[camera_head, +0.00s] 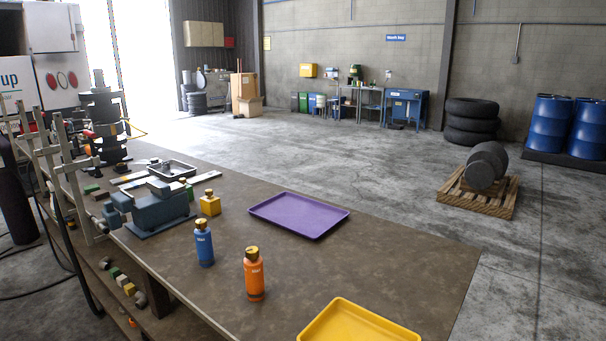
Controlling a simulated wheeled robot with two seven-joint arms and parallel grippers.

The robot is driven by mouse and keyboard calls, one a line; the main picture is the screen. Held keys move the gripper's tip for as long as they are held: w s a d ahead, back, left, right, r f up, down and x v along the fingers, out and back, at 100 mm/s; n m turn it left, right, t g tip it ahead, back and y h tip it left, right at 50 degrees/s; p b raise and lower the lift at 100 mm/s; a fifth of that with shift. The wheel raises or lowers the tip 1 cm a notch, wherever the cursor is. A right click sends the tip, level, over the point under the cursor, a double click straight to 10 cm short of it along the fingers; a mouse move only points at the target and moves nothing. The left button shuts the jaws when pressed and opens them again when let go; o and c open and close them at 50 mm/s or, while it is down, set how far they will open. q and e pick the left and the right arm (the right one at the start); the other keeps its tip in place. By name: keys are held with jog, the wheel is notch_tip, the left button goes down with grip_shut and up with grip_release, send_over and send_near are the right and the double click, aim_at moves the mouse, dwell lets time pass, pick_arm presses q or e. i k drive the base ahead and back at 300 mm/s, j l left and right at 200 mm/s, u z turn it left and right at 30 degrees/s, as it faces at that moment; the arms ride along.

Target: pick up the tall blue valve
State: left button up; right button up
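The tall blue valve (203,246) stands upright on the brown workbench (390,262), with a brass-yellow cap on top and a small white label. It stands left of a similar orange valve (254,277), with a gap between them. Nothing covers it. Neither of my grippers shows in the head view.
A purple tray (299,216) lies behind and right of the valves. A yellow tray (358,322) sits at the front, cut off by the lower edge. The bench between the trays is clear.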

aim_at(203, 240)
jog(key=j+z, duration=0.15)
jog(key=j, duration=0.25)
jog(key=k+j+z, duration=0.15)
jog(key=j, duration=0.25)
jog(key=j+z, duration=0.2)
jog(key=j, duration=0.2)
jog(key=k+j+z, duration=0.15)
jog(key=j, duration=0.25)
jog(key=k+j+z, duration=0.15)
jog(key=j, duration=0.2)
jog(key=j+z, duration=0.15)
jog(key=j, duration=0.25)
jog(key=k+j+z, duration=0.15)
jog(key=k+j, duration=0.05)
jog(key=j, duration=0.1)
